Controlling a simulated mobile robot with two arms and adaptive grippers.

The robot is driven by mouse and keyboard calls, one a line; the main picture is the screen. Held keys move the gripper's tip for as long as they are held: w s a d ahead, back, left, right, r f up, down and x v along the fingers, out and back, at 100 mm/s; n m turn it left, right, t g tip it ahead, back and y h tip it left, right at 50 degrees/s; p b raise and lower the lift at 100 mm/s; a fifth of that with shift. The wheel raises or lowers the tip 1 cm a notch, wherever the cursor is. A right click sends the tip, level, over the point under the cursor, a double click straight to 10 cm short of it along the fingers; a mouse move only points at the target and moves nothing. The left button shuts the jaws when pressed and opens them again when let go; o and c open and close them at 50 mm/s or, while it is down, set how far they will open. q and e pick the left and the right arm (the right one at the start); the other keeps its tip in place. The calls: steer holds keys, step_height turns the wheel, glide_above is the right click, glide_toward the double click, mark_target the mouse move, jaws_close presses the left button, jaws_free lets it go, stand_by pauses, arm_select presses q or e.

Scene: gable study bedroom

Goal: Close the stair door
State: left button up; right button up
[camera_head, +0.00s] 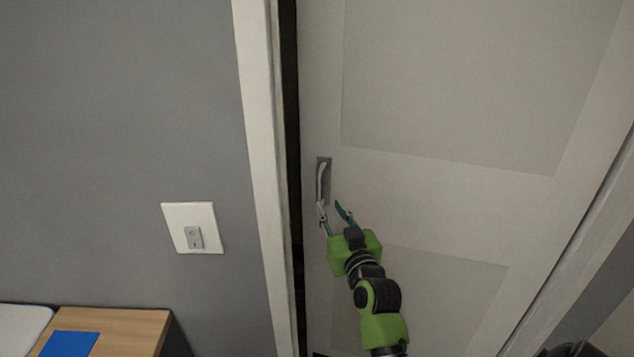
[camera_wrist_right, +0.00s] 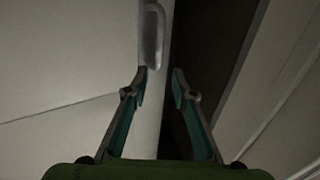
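The stair door (camera_head: 440,200) is a pale panelled door. It stands slightly ajar, with a narrow dark gap between its left edge and the white frame (camera_head: 262,150). A metal handle (camera_head: 323,180) on a dark plate is near that edge. My right gripper (camera_head: 332,207) is open and empty, just below the handle. In the right wrist view, the handle (camera_wrist_right: 154,36) is just beyond the fingertips (camera_wrist_right: 159,76). One finger is in front of the door there and the other in front of the dark gap. I cannot tell whether either touches. My left gripper is not in view.
A light switch (camera_head: 193,228) is on the grey wall left of the frame. At the lower left is a wooden surface (camera_head: 125,325) with a blue item (camera_head: 70,344) on it. The wall between switch and frame is clear.

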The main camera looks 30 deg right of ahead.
mark_target(319, 187)
steer(key=x, duration=0.2)
steer(key=p+x, duration=0.1)
steer(key=x, duration=0.2)
steer(key=shift+r, duration=0.2)
steer(key=x, duration=0.4)
steer(key=shift+w+f+p, duration=0.15)
steer(key=shift+p, duration=0.15)
steer(key=shift+w+d, duration=0.25)
steer(key=shift+w, duration=0.35)
steer(key=shift+w+d, duration=0.1)
steer(key=shift+w, duration=0.25)
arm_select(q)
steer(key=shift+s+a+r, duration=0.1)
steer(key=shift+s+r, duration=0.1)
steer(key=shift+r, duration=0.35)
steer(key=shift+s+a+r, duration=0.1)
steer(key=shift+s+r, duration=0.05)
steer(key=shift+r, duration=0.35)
arm_select(e)
jaws_close()
